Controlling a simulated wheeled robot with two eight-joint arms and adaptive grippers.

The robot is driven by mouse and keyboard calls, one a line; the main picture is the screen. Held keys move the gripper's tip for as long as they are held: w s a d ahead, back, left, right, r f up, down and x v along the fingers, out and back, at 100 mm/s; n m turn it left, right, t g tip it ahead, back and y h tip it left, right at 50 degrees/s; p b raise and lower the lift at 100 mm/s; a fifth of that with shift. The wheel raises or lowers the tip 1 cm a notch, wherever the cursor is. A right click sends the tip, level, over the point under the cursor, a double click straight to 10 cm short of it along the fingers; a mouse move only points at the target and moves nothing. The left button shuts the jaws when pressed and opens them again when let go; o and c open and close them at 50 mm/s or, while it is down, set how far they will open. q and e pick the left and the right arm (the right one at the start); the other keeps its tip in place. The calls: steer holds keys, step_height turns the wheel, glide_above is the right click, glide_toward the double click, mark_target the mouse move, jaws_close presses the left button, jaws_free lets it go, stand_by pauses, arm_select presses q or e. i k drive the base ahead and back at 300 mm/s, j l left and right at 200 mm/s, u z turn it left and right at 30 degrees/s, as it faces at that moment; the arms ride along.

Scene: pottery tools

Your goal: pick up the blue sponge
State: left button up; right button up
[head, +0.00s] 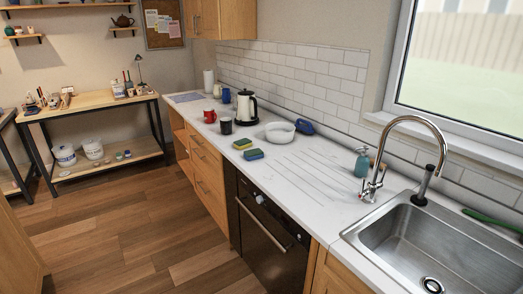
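The blue sponge (253,154) lies on the white countertop, near its front edge, above the dark oven. It has a blue top and a yellowish side. A second sponge (242,144), yellow and green, lies just behind it and to its left. Neither of my grippers shows in the head view, and nothing is seen holding the sponge.
A dark mug (226,126), red mug (209,116), kettle (246,107), white bowl (280,132) and rounded blue object (305,127) stand behind the sponges. A soap bottle (362,163), faucet (408,122) and sink (440,245) are right. The counter's ribbed area (310,165) is clear.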

mark_target(253, 155)
steer(key=i+j+z, duration=0.15)
steer(key=i+j, duration=0.5)
steer(key=i, duration=0.25)
steer(key=i+j+z, duration=0.1)
steer(key=i+j, duration=0.65)
steer(key=i, duration=0.1)
